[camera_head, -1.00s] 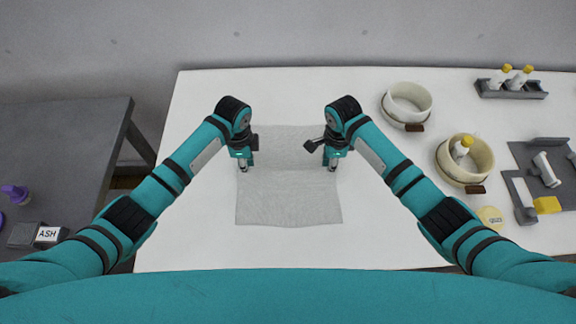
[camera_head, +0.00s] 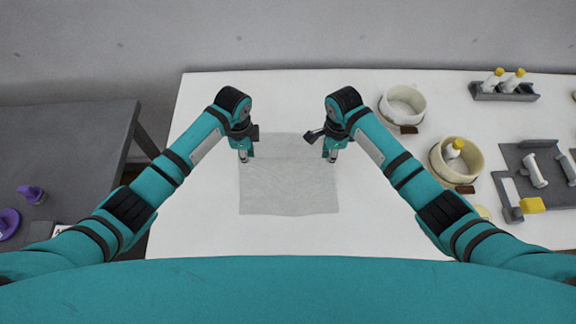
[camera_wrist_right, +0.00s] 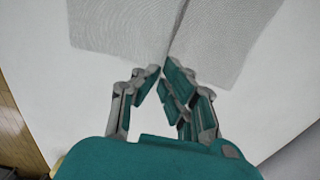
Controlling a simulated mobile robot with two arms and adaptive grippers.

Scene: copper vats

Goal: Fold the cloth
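The cloth (camera_head: 288,190) is a thin pale grey sheet spread over the white table, in the middle of the head view. My left gripper (camera_head: 244,158) points down at its left edge; its fingers are too small there to tell whether they are open or shut. My right gripper (camera_head: 331,157) points down at its right edge. In the right wrist view the fingertips of the right gripper (camera_wrist_right: 162,66) come together on the cloth (camera_wrist_right: 222,40), and a crease runs from them up through it. The fingertips partly hide the pinched spot.
On the right stand two cream round vessels (camera_head: 385,108) (camera_head: 436,172), a rack (camera_head: 488,95) with yellow-capped bottles and a grey tray (camera_head: 512,160). A dark table (camera_head: 80,130) with purple items is at the left. White table beside the cloth is clear.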

